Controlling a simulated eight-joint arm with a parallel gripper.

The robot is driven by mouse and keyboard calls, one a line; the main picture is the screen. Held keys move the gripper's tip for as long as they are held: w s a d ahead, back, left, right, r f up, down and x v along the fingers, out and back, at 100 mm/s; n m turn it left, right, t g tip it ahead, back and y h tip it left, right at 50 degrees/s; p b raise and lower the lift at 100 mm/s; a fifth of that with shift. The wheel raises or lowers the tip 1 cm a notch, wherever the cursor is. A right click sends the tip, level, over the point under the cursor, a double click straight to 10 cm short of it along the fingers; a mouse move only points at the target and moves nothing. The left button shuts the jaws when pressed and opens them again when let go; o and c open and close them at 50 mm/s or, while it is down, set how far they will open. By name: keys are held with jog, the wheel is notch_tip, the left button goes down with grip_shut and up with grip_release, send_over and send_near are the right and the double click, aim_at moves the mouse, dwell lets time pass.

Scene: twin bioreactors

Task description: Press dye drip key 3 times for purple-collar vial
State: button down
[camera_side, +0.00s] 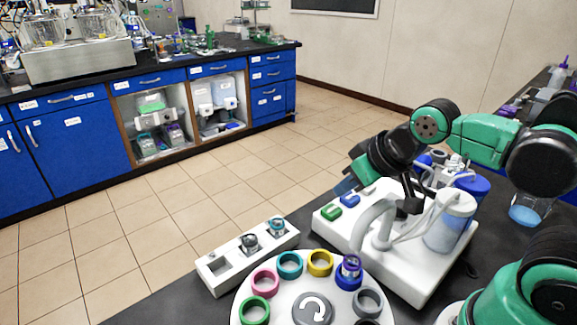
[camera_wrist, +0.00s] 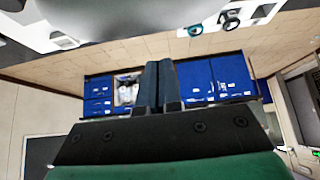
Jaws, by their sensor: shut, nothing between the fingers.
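The white dispensing station (camera_side: 408,272) has a green key (camera_side: 333,212) and a blue key (camera_side: 350,200) on its left end. My gripper (camera_side: 343,187) is shut and empty, close above the keys; I cannot tell whether it touches one. Its closed fingers (camera_wrist: 158,84) fill the middle of the wrist view, where the keys cannot be made out. The turntable has a grey centre button (camera_side: 313,308) with a rotation arrow.
A white rack (camera_side: 233,270) left of the station holds a grey-collar vial (camera_side: 249,242) and a teal-collar vial (camera_side: 277,226); its left slot is empty. A clear reservoir (camera_side: 449,222) stands on the station's right. Several coloured rings line the turntable.

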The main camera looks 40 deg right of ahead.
notch_tip(320, 180, up, 6)
jog(key=n+g, duration=0.7)
jog(key=n, duration=1.1)
send_over(350, 196)
notch_tip(350, 196, down, 14)
jog(key=shift+f, duration=0.1)
